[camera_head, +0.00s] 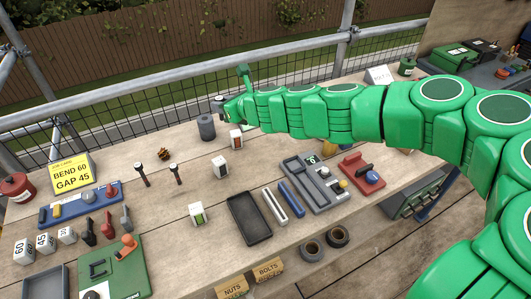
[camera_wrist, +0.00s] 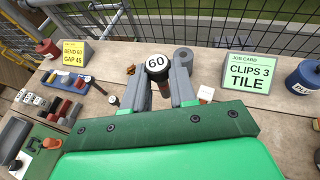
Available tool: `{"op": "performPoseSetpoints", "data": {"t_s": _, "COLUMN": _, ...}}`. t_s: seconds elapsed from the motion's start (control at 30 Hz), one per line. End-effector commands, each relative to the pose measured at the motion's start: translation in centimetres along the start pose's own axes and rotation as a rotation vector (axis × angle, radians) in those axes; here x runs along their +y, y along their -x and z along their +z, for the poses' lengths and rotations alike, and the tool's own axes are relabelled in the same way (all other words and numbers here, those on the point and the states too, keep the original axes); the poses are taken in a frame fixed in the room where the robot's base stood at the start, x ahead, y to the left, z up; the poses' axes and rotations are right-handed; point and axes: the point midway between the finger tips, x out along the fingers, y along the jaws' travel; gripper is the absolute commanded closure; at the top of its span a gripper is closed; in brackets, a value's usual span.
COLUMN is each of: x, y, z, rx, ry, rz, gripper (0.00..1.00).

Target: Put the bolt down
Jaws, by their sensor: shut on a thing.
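My gripper (camera_head: 232,106) is shut on a bolt and holds it near the back edge of the bench. In the wrist view, the bolt (camera_wrist: 157,64) shows a round white end marked 60 and a dark shaft between the two grey fingers (camera_wrist: 157,88). In the head view, the bolt (camera_head: 220,101) is small and partly hidden by my gripper. I cannot tell whether its lower end touches the bench.
A grey cylinder (camera_head: 206,127) and a white block (camera_head: 236,139) stand close by. A black tray (camera_head: 249,218) lies nearer the front. A yellow job card (camera_head: 72,174) reads BEND 60, GAP 45. Bins marked NUTS (camera_head: 231,288) and BOLTS (camera_head: 268,271) are at the front edge.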

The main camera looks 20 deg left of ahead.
Motion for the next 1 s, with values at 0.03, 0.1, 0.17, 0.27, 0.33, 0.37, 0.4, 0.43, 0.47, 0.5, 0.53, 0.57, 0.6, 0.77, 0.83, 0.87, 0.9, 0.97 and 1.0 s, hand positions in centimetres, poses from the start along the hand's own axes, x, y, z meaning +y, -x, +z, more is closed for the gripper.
{"op": "performPoseSetpoints", "data": {"t_s": 0.03, "x": -0.7, "y": 0.3, "z": -0.2, "rx": 0.000, "ry": 0.005, "rz": 0.014, "gripper": 1.00}}
{"op": "performPoseSetpoints", "data": {"t_s": 0.1, "x": -1.1, "y": 0.6, "z": -0.4, "rx": 0.001, "ry": 0.019, "rz": 0.043, "gripper": 1.00}}
{"op": "performPoseSetpoints", "data": {"t_s": 0.17, "x": -1.5, "y": 0.9, "z": -0.6, "rx": 0.002, "ry": 0.031, "rz": 0.069, "gripper": 1.00}}
{"op": "performPoseSetpoints", "data": {"t_s": 0.27, "x": -2.3, "y": 1.5, "z": -0.8, "rx": 0.002, "ry": 0.047, "rz": 0.109, "gripper": 1.00}}
{"op": "performPoseSetpoints", "data": {"t_s": 0.33, "x": -2.9, "y": 2.0, "z": -1.1, "rx": 0.003, "ry": 0.060, "rz": 0.139, "gripper": 1.00}}
{"op": "performPoseSetpoints", "data": {"t_s": 0.37, "x": -3.1, "y": 2.2, "z": -1.2, "rx": 0.003, "ry": 0.065, "rz": 0.152, "gripper": 1.00}}
{"op": "performPoseSetpoints", "data": {"t_s": 0.4, "x": -3.4, "y": 2.6, "z": -1.3, "rx": 0.004, "ry": 0.073, "rz": 0.171, "gripper": 1.00}}
{"op": "performPoseSetpoints", "data": {"t_s": 0.43, "x": -3.5, "y": 2.9, "z": -1.4, "rx": 0.003, "ry": 0.080, "rz": 0.187, "gripper": 1.00}}
{"op": "performPoseSetpoints", "data": {"t_s": 0.47, "x": -3.7, "y": 3.1, "z": -1.5, "rx": 0.004, "ry": 0.086, "rz": 0.200, "gripper": 1.00}}
{"op": "performPoseSetpoints", "data": {"t_s": 0.5, "x": -3.9, "y": 3.5, "z": -1.6, "rx": 0.003, "ry": 0.092, "rz": 0.221, "gripper": 1.00}}
{"op": "performPoseSetpoints", "data": {"t_s": 0.53, "x": -4.1, "y": 3.8, "z": -1.6, "rx": 0.003, "ry": 0.098, "rz": 0.235, "gripper": 1.00}}
{"op": "performPoseSetpoints", "data": {"t_s": 0.57, "x": -4.2, "y": 4.1, "z": -1.7, "rx": 0.004, "ry": 0.105, "rz": 0.249, "gripper": 1.00}}
{"op": "performPoseSetpoints", "data": {"t_s": 0.6, "x": -4.5, "y": 4.6, "z": -1.8, "rx": 0.003, "ry": 0.114, "rz": 0.270, "gripper": 1.00}}
{"op": "performPoseSetpoints", "data": {"t_s": 0.77, "x": -5.4, "y": 6.5, "z": -2.1, "rx": 0.001, "ry": 0.146, "rz": 0.347, "gripper": 1.00}}
{"op": "performPoseSetpoints", "data": {"t_s": 0.83, "x": -5.7, "y": 7.4, "z": -2.3, "rx": 0.003, "ry": 0.162, "rz": 0.382, "gripper": 1.00}}
{"op": "performPoseSetpoints", "data": {"t_s": 0.87, "x": -5.8, "y": 7.8, "z": -2.4, "rx": 0.003, "ry": 0.167, "rz": 0.398, "gripper": 1.00}}
{"op": "performPoseSetpoints", "data": {"t_s": 0.9, "x": -6.0, "y": 8.4, "z": -2.5, "rx": 0.003, "ry": 0.174, "rz": 0.418, "gripper": 1.00}}
{"op": "performPoseSetpoints", "data": {"t_s": 0.97, "x": -6.2, "y": 9.2, "z": -2.7, "rx": 0.004, "ry": 0.187, "rz": 0.448, "gripper": 1.00}}
{"op": "performPoseSetpoints", "data": {"t_s": 1.0, "x": -6.3, "y": 9.8, "z": -2.7, "rx": 0.003, "ry": 0.194, "rz": 0.468, "gripper": 1.00}}
